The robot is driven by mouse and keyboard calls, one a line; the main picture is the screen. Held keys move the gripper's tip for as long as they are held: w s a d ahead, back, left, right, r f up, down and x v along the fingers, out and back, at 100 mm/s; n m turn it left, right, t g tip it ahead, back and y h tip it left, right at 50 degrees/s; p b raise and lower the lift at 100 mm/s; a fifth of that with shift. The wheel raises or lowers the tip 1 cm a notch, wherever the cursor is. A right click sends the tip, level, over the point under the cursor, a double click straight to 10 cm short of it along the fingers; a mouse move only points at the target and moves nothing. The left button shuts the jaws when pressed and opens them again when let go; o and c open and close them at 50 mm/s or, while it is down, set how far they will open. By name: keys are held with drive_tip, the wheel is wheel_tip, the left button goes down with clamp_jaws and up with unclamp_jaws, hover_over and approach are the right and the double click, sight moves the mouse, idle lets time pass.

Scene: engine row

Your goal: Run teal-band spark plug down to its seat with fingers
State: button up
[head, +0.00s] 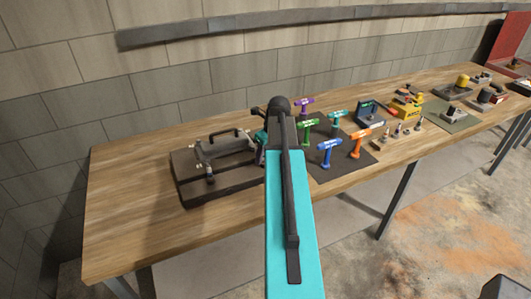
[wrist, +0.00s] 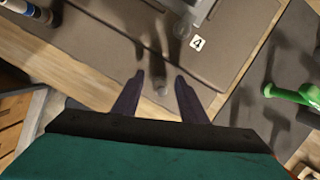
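The dark engine block (head: 225,185) lies on the left part of the bench, with a grey cover and a black handle on it. A spark plug (head: 210,172) stands at its front side; its band colour is too small to tell. In the wrist view a plug-like part (wrist: 28,10) with a white body and a dark blue band shows at the top left corner, cut off by the edge. My gripper (wrist: 160,80) is open over the block's edge.
T-handled tools, including blue (head: 329,150), orange (head: 360,140) and green (head: 307,129) ones, stand on a dark mat right of the block. A tag marked A (wrist: 196,43) lies on the block. The bench's left end is clear.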

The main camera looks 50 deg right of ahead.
clamp_jaws()
drive_tip(key=shift+m+h, duration=0.4)
drive_tip(key=shift+m, duration=1.1)
drive_tip(key=shift+m+g+h, duration=0.3)
drive_tip(key=shift+m+h, duration=0.2)
drive_tip(key=shift+m, duration=1.4)
unclamp_jaws()
